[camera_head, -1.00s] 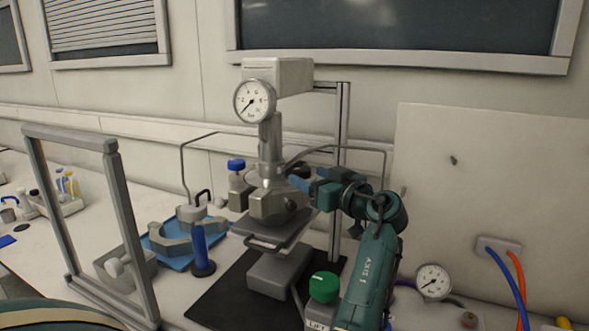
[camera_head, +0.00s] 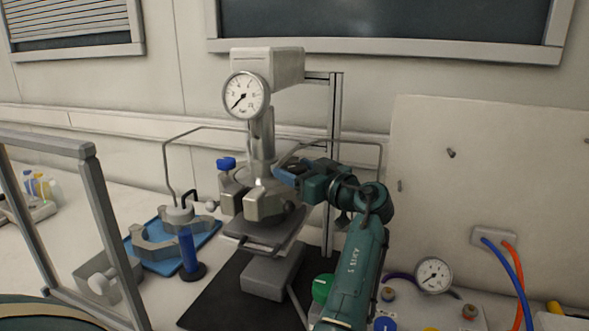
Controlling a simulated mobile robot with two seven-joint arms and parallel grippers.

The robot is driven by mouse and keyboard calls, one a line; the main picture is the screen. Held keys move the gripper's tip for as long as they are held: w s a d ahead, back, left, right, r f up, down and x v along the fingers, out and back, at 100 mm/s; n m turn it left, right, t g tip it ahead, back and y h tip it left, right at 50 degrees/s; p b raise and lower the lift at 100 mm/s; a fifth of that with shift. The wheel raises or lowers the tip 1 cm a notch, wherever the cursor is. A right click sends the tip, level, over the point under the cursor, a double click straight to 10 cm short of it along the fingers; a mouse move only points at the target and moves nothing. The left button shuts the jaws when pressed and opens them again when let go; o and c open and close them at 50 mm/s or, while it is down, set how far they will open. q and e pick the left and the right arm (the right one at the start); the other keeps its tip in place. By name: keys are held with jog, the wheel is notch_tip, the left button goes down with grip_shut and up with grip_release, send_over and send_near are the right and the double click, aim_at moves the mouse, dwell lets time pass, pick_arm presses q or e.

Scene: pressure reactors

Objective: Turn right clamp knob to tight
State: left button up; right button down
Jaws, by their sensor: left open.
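The pressure reactor stands near the middle, with a round dial gauge (camera_head: 246,95) on top and a metal split clamp (camera_head: 268,205) around its vessel. The left clamp knob (camera_head: 226,163) is bright blue and sits upright on the clamp's left side. My left gripper (camera_head: 288,177) is open at the clamp's right side, level with its top. The right clamp knob is not clearly visible; the gripper covers that area. I cannot tell whether the fingers touch it. My right gripper is not in view.
A vertical post (camera_head: 333,130) stands right behind the gripper. A blue tray (camera_head: 170,262) with grey clamp parts lies at left, beside a blue cylinder (camera_head: 188,250). A grey frame (camera_head: 108,235) stands at front left. A green knob (camera_head: 322,288) is below my arm.

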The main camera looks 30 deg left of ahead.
pick_arm(q)
jog(key=shift+c, duration=0.4)
jog(key=c, duration=0.9)
jog(key=shift+o, duration=0.2)
jog(key=shift+m+t, duration=0.4)
jog(key=shift+t, duration=0.2)
jog(key=m+t+h, duration=0.1)
jog(key=t, duration=0.1)
jog(key=shift+m+t+h, duration=0.3)
jog(key=shift+m, duration=0.1)
jog(key=m+t, duration=0.1)
jog(key=t+h, duration=0.1)
jog(key=shift+r+m+t+h+p, duration=0.2)
jog(key=shift+m+t+h+p, duration=0.1)
jog(key=shift+m+p, duration=0.1)
jog(key=shift+f+m+t+h+p, duration=0.1)
jog(key=shift+m+t+h+p, duration=0.6)
jog(key=shift+m+t, duration=0.15)
